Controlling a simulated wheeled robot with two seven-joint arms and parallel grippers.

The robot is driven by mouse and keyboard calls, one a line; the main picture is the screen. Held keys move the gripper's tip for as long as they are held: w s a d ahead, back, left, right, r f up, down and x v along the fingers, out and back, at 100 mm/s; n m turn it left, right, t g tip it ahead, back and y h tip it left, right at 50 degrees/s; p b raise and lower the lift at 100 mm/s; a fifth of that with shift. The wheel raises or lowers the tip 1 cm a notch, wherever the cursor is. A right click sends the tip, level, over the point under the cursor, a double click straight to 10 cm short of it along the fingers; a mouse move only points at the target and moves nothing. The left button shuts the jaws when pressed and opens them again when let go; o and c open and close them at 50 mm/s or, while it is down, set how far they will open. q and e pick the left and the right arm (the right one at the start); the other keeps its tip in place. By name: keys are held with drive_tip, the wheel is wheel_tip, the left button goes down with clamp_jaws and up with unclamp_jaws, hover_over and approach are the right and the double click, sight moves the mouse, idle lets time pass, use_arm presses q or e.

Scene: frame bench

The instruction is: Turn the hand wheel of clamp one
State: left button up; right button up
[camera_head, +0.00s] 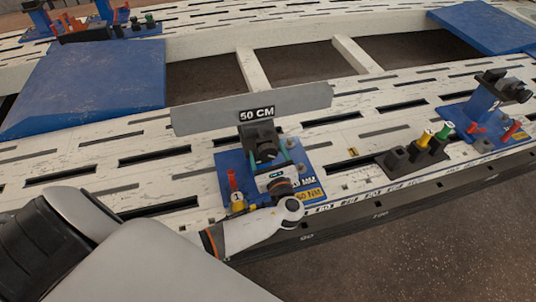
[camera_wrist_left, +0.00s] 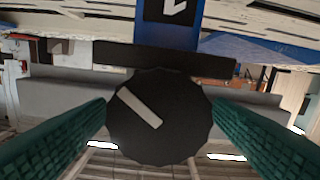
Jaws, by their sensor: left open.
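Clamp one has a blue base (camera_head: 229,162) on the white slotted bench, with a black clamp body (camera_head: 257,131) below a "50 CM" sign. In the left wrist view its hand wheel (camera_wrist_left: 178,134) is black and round with a notched rim and a pale slanted bar on its face. My left gripper (camera_head: 268,152) faces the clamp from the front. Its green ribbed fingers are open, one on each side of the wheel. Whether they touch its rim is hard to tell. In the head view my gripper largely hides the wheel. My right gripper is not in view.
A long grey bar (camera_head: 300,99) crosses behind the clamp. A yellow knob marked 1 (camera_head: 237,202) and a red peg stand left of my wrist. Black blocks (camera_head: 397,159) with yellow and green pegs, then another clamp (camera_head: 490,92), stand to the right.

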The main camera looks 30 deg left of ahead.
use_arm(q)
drive_tip(key=c, duration=1)
